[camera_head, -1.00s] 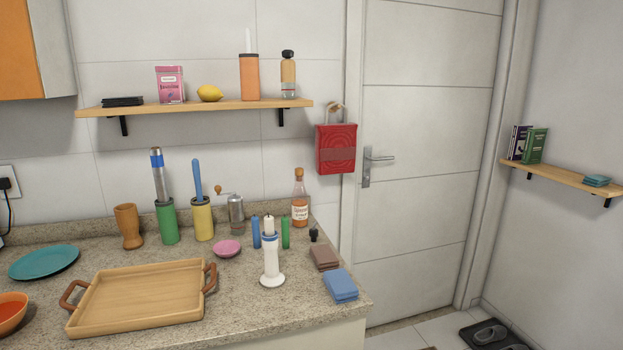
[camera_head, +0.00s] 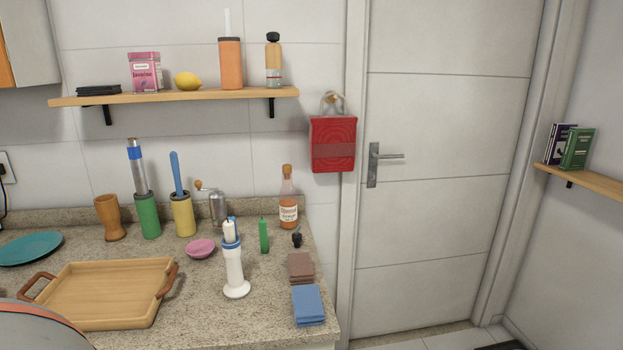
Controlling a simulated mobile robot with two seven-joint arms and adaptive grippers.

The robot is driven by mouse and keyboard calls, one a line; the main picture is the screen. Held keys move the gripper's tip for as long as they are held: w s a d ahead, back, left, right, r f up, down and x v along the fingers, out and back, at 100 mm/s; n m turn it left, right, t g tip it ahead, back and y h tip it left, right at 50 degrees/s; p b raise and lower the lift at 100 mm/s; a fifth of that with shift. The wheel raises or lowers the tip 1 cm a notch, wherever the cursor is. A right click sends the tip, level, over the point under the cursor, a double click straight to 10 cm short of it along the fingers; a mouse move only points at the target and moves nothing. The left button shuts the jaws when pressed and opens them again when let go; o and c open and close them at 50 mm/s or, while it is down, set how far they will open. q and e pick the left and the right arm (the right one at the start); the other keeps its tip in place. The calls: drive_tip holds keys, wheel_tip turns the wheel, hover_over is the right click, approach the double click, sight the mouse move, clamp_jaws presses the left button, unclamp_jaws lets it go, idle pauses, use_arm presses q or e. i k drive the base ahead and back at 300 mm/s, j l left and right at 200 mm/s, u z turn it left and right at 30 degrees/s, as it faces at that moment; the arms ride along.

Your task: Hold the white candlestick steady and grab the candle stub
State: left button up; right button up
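The white candlestick (camera_head: 235,270) stands upright on the stone counter (camera_head: 200,320), right of the wooden tray. A short white candle stub (camera_head: 229,230) sits upright in its top, with a bluish rim around the stub's base. A blue candle (camera_head: 233,219) is mostly hidden behind the stub. A green candle (camera_head: 264,237) stands apart, just right of the candlestick. Neither of my grippers shows in the head view, and nothing is touching the candlestick or stub.
A wooden tray (camera_head: 105,318) lies left. A pink bowl (camera_head: 201,248), pepper mill (camera_head: 218,208) and bottle (camera_head: 288,205) stand behind. Brown sponges (camera_head: 301,267) and blue cloths (camera_head: 308,304) lie right, near the counter edge. A shelf (camera_head: 180,97) hangs above. A grey rounded shape covers the lower left corner.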

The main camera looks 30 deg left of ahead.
sight(228, 227)
drive_tip(key=i+l+z, duration=0.25)
drive_tip(key=z, duration=0.15)
drive_tip(key=i+l+z, duration=0.15)
drive_tip(key=z, duration=0.3)
drive_tip(key=i+z, duration=0.4)
drive_tip(key=i+u, duration=0.5)
drive_tip(key=i+l+u, duration=0.3)
drive_tip(key=u, duration=0.15)
drive_tip(key=i+u, duration=0.1)
drive_tip(key=u, duration=0.3)
drive_tip(key=i+u, duration=0.15)
drive_tip(key=u, duration=0.25)
drive_tip(key=i+l+u, duration=0.1)
drive_tip(key=u, duration=0.3)
drive_tip(key=i+l+u, duration=0.1)
drive_tip(key=u, duration=0.25)
drive_tip(key=i+u, duration=0.15)
drive_tip(key=u, duration=0.35)
drive_tip(key=i+l+u, duration=0.1)
drive_tip(key=u, duration=0.4)
drive_tip(key=i+l+u, duration=0.1)
drive_tip(key=u, duration=0.35)
drive_tip(key=l, duration=0.1)
